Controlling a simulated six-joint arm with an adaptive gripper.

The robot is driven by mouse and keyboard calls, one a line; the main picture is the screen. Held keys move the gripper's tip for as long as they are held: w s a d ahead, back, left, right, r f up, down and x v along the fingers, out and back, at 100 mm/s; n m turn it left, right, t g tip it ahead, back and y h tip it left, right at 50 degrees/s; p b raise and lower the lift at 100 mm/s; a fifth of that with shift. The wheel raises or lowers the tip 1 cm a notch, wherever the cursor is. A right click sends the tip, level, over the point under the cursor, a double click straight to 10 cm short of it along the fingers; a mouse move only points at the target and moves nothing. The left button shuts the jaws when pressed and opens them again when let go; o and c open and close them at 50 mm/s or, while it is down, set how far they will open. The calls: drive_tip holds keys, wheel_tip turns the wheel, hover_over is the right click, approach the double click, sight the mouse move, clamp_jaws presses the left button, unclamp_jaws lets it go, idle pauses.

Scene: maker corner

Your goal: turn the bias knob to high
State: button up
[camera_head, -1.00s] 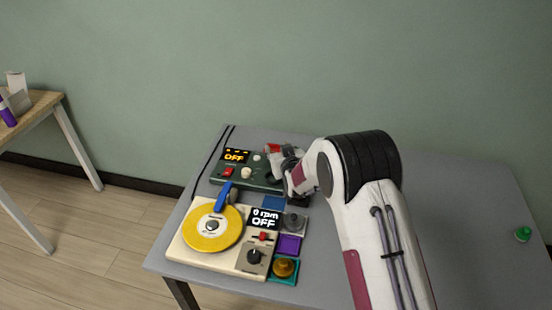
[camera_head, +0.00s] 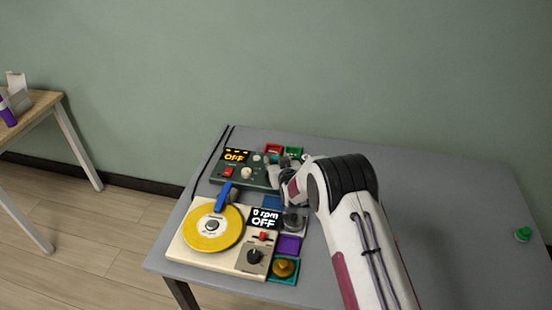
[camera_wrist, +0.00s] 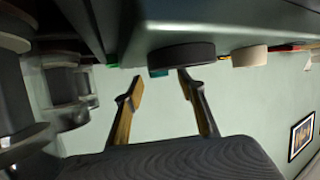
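A dark green device (camera_head: 228,182) with an orange "OFF" display (camera_head: 235,156) sits at the table's back left. It has a red switch (camera_head: 228,172), a cream knob (camera_head: 246,173) and a small white knob (camera_head: 257,157). My gripper (camera_head: 274,172) is over its right end and hides that part. In the wrist view my gripper (camera_wrist: 160,75) is open and empty. A wide black knob (camera_wrist: 181,57) is just beyond the fingertips, nearer the right finger and not between them. The cream knob (camera_wrist: 249,57) is further right. I cannot read which knob is bias.
A cream turntable unit (camera_head: 184,246) with a yellow disc (camera_head: 205,240) and "0 rpm OFF" display stands in front. Small coloured trays, including a purple one (camera_head: 288,246), line its right side. A green button (camera_head: 523,234) is far right. The table's right side is mostly clear.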

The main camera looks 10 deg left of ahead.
drive_tip(key=shift+x, duration=0.85)
drive_tip(key=shift+c, duration=0.4)
drive_tip(key=c, duration=1)
